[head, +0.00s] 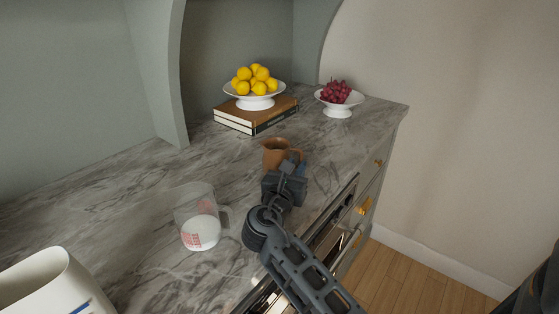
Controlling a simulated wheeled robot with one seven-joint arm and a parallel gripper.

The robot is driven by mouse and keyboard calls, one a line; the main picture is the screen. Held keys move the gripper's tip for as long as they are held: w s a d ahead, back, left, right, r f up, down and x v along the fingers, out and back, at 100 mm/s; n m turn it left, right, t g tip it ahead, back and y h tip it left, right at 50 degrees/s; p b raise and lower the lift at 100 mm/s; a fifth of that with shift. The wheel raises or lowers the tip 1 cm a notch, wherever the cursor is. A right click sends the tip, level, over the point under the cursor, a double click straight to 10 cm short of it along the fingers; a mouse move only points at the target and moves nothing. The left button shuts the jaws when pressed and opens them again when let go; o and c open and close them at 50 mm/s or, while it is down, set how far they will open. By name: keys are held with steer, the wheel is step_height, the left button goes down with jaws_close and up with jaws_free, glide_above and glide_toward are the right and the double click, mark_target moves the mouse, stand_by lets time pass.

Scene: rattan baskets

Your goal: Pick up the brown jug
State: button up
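The brown jug (274,147) stands on the grey marble counter in the middle of the head view. Its rim and left side show, while its lower right part is hidden behind my gripper. My gripper (291,166) is right at the jug, in front of it and to its right in the picture. Its fingers overlap the jug's right side, where the handle seems to be. I cannot tell whether the fingers touch the jug or are closed on it.
A clear measuring cup (197,218) with white contents stands left of my arm. A white container (45,283) is at the lower left. Behind the jug are books (233,122) under a bowl of yellow fruit (255,88), and a bowl of grapes (339,103). The counter's front edge runs along the right.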

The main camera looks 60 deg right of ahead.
mark_target(301, 160)
steer(key=d, duration=0.3)
steer(key=shift+d, duration=0.15)
jaws_close()
stand_by(0.3)
